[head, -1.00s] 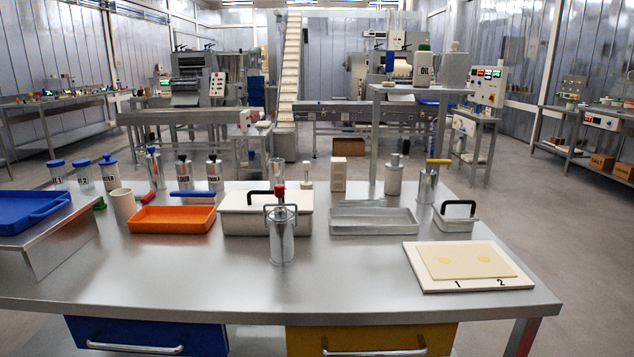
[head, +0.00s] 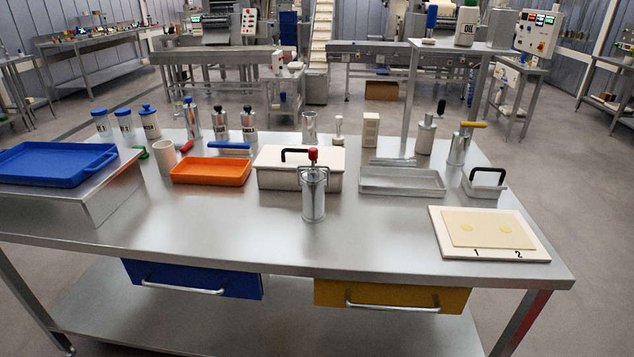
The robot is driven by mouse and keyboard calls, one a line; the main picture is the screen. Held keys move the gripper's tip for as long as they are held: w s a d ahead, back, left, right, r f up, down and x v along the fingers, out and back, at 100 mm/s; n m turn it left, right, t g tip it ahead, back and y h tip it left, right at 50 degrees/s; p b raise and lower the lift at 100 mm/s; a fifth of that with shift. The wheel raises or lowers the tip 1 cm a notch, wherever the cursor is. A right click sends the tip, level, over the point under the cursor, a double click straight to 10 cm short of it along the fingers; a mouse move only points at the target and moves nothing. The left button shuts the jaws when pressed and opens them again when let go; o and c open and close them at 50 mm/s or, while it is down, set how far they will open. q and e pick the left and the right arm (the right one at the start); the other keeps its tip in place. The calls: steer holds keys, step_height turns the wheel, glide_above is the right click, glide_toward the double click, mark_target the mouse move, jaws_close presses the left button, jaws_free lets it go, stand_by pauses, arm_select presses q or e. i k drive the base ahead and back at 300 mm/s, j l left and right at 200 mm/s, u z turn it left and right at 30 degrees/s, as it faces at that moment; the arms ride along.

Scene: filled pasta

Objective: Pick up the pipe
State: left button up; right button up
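No thing in the head view is plainly marked as the pipe, and I cannot tell which one it is. A metal cylinder with a red knob and side handle (head: 313,198) stands upright at the middle of the steel table (head: 230,235). A metal cylinder with a yellow handle (head: 459,150) stands at the back right. An open metal cylinder (head: 310,128) and a plain off-white cylinder (head: 165,158) stand along the back. Neither of my grippers is in view.
An orange tray (head: 210,172), a white lidded box (head: 300,178), a grey tray (head: 402,183) and a small handled box (head: 485,188) line the table. A blue tray (head: 55,163) sits on a raised stand. A board (head: 490,252) lies front right. The table's front middle is clear.

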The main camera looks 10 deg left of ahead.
mark_target(313, 194)
steer(key=z, duration=0.55)
steer(key=j+z, duration=0.15)
steer(key=z, duration=0.2)
steer(key=j+z, duration=0.15)
steer(key=z, duration=0.2)
steer(key=j+z, duration=0.15)
steer(key=z, duration=0.2)
steer(key=k+j+z, duration=0.15)
steer(key=j+z, duration=0.15)
steer(key=k+j+z, duration=0.15)
steer(key=j+z, duration=0.15)
steer(key=k+j+z, duration=0.25)
steer(key=k+j, duration=0.25)
steer(key=j, duration=0.15)
